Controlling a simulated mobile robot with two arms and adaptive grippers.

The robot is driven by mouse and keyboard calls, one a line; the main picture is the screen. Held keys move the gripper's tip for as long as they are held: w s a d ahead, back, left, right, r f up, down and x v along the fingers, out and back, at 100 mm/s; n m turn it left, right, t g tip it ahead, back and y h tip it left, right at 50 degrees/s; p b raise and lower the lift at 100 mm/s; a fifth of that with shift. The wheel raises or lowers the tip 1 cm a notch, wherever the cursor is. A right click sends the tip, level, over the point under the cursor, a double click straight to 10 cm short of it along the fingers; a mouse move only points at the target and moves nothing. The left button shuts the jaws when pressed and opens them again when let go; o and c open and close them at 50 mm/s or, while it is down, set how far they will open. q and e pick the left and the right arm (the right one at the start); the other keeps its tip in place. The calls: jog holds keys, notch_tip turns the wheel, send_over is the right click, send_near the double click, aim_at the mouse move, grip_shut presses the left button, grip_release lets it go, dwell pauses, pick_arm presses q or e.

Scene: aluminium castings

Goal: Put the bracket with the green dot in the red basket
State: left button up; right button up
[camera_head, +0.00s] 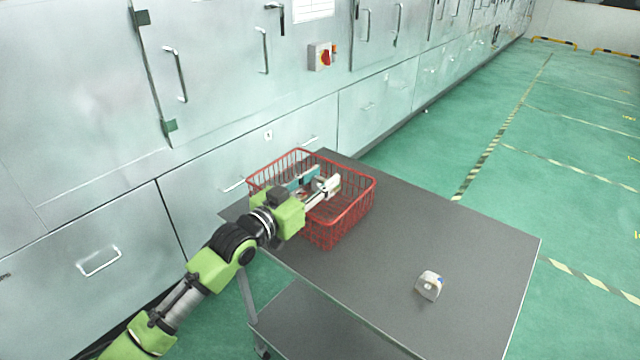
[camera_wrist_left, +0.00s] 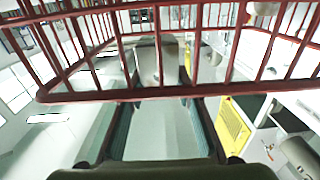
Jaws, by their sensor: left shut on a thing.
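The red wire basket (camera_head: 345,222) stands on the grey table at its far left corner. My left gripper (camera_head: 319,183) reaches over the basket's near left rim, with its fingertips over the basket opening. It is shut on a pale metal bracket (camera_head: 331,186), which shows between the fingers in the left wrist view (camera_wrist_left: 157,64). The red bars (camera_wrist_left: 140,96) cross that view in front of the fingers. No green dot can be made out on the held bracket. A second pale casting (camera_head: 430,286) with a small bluish mark lies on the table. My right gripper is not in view.
The grey table (camera_head: 440,225) is clear to the right of the basket apart from the second casting. Metal cabinets (camera_head: 220,90) with handles stand behind and left of the table. Green floor (camera_head: 560,130) with striped lines is open to the right.

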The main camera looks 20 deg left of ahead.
pick_arm(q)
jog(key=shift+f, duration=0.6)
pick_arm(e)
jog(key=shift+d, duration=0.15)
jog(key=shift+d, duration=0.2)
pick_arm(q)
jog(key=shift+f, duration=0.45)
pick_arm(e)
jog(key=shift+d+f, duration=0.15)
pick_arm(q)
jog(key=shift+s+f, duration=0.1)
jog(key=shift+f, duration=0.05)
jog(key=o, duration=0.9)
jog(key=shift+c, duration=0.2)
jog(key=shift+o, duration=1.3)
jog(key=shift+f, duration=0.2)
jog(key=shift+d, duration=0.1)
jog(key=shift+r, duration=0.1)
